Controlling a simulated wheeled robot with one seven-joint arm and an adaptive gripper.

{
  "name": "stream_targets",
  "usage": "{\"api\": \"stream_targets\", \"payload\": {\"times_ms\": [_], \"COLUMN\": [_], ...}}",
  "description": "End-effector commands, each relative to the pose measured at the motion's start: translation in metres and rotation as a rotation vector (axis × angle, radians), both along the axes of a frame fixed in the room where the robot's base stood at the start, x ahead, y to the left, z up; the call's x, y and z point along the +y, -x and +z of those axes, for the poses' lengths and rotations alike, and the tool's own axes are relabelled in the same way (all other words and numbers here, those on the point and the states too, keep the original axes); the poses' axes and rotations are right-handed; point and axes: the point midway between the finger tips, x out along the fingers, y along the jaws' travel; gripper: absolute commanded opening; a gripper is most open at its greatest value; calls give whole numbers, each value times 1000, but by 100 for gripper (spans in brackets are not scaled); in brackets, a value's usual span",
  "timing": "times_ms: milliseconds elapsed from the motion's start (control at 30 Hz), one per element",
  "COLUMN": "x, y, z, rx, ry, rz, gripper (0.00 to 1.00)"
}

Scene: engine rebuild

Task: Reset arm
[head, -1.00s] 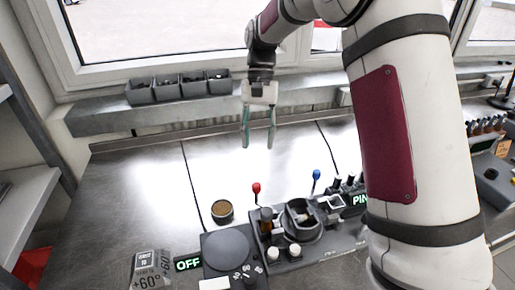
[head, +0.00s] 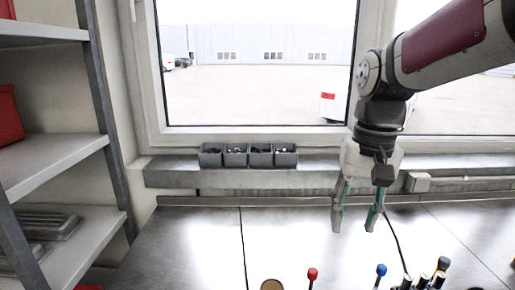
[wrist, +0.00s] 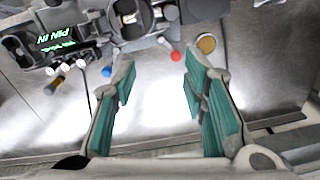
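My gripper (head: 354,215) hangs from my arm at the right of the head view, fingers pointing down above the metal bench. Its two green-padded fingers are apart with nothing between them. It also shows in the wrist view (wrist: 158,90), open and empty. Below it in the wrist view is the bench fixture (wrist: 95,28) with a lit green "PIN IN" display (wrist: 55,40). A red-knobbed lever (wrist: 175,56) and a blue-knobbed lever (wrist: 106,71) stand at the fixture's edge.
A round brown-topped tin (wrist: 206,43) stands on the bench (head: 190,240). Several small grey bins (head: 248,156) sit on the ledge under the window. Shelves (head: 60,165) with a red box (head: 8,115) stand at the left. Much of the bench's back is clear.

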Motion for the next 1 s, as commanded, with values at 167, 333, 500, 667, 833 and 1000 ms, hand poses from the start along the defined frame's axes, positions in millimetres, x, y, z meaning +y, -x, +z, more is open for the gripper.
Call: {"api": "stream_targets", "payload": {"times_ms": [167, 333, 500, 667, 833, 1000], "x": [-6, -12, -16, -19, -19, -19], "y": [49, 91, 125, 142, 148, 147], "z": [12, 12, 2, -5, -9, -9], "rx": [-131, -252, -355, -416, -433, -433], "ry": [27, 54, 80, 97, 102, 102], "rz": [55, 106, 152, 180, 190, 190], "gripper": [40, 40, 40, 40, 40, 40]}}
